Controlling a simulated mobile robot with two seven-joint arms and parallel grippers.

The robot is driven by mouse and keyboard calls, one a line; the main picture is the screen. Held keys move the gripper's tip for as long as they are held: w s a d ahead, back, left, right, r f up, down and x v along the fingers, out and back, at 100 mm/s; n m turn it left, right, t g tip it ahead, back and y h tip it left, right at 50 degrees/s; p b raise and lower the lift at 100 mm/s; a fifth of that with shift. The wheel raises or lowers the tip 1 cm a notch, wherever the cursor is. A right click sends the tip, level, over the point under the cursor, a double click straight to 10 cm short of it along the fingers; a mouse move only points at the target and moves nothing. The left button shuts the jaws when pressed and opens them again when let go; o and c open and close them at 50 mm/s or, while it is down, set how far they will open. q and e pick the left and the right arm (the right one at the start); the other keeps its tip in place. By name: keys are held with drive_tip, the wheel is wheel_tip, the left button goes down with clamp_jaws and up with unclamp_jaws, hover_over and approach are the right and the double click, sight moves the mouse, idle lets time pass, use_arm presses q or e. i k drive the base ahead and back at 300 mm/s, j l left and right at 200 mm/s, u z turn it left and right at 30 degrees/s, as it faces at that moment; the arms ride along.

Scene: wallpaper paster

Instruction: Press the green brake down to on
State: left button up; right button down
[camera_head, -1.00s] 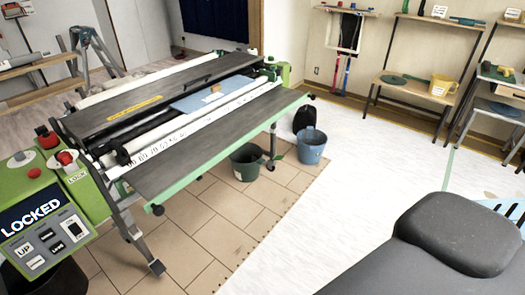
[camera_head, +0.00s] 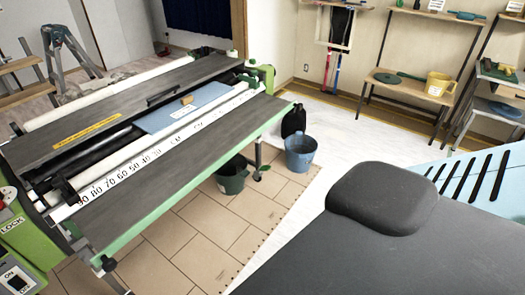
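The wallpaper paster (camera_head: 205,152) stands at the left, a long machine with dark grey boards, white rollers, a numbered scale and green end frames. Its near-left green end (camera_head: 28,243) carries a white LOCK label (camera_head: 12,224) and is partly cut off by the picture edge. At the far end is another green frame (camera_head: 264,76) with small green parts (camera_head: 247,80). An ON switch (camera_head: 14,279) shows at the bottom left. Neither of my grippers is in view.
A dark green bucket (camera_head: 232,176) and a blue-grey bucket (camera_head: 300,153) stand on the floor beyond the machine's front edge. A stepladder (camera_head: 70,55) stands at the left.

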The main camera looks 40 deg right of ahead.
sight(264, 168)
drive_tip(key=i+l, duration=0.15)
drive_tip(key=l, duration=0.3)
drive_tip(key=i+l, duration=0.2)
drive_tip(key=l, duration=0.2)
drive_tip(key=i+l+u, duration=0.1)
drive_tip(key=l, duration=0.35)
drive_tip(key=i+l, duration=0.2)
drive_tip(key=l, duration=0.25)
drive_tip(key=i+l, duration=0.15)
drive_tip(key=l, duration=0.25)
drive_tip(key=i+l, duration=0.15)
drive_tip(key=l, duration=0.3)
drive_tip(key=i+l+u, duration=0.1)
drive_tip(key=l, duration=0.35)
drive_tip(key=i+l, duration=0.2)
drive_tip(key=l, duration=0.25)
